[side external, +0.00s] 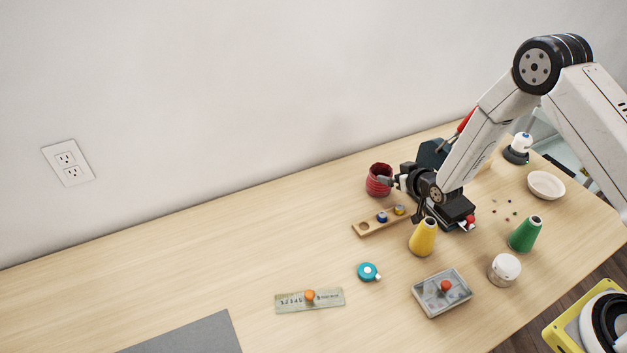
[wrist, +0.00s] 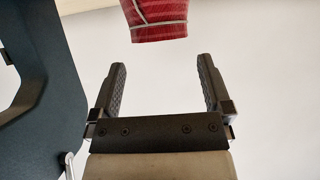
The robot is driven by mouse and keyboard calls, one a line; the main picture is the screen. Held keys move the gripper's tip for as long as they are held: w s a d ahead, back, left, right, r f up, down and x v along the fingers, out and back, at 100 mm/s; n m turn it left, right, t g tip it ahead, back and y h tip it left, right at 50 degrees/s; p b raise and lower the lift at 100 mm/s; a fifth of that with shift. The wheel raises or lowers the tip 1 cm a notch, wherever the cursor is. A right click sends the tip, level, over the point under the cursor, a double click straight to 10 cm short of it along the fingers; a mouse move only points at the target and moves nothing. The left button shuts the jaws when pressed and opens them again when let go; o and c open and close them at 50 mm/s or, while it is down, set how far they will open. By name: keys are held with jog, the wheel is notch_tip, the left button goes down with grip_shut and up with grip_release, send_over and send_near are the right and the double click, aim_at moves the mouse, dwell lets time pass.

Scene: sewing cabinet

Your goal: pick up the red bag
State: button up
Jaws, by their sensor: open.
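The red bag (side external: 378,182) is a small, round, open-topped red pouch standing on the wooden table near the wall in the side view. In the wrist view the red bag (wrist: 156,18) shows at the top, cut off by the frame edge, with pale lines across it. My gripper (side external: 387,181) is beside the bag, on its right in the side view. In the wrist view my gripper (wrist: 162,75) has its two fingers apart with nothing between them, and the bag lies beyond the fingertips. In the side view I cannot tell whether a finger touches the bag.
A wooden bobbin holder (side external: 367,229) lies just in front of the bag. A yellow cone (side external: 423,238), a green cone (side external: 525,234), a grey box (side external: 430,301) and a white jar (side external: 504,269) stand nearer the front. A dark blue object (wrist: 45,80) is close on the left in the wrist view.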

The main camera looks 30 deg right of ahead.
aim_at(386, 165)
jog(key=shift+x, duration=2.5)
jog(key=c, duration=1.3)
jog(key=shift+r, duration=0.2)
jog(key=shift+r, duration=0.95)
jog(key=w+r+v, duration=0.1)
jog(key=r+v, duration=0.1)
jog(key=v, duration=1.5)
jog(key=shift+a+r, duration=0.25)
jog(key=shift+a, duration=0.05)
jog(key=shift+s, duration=0.1)
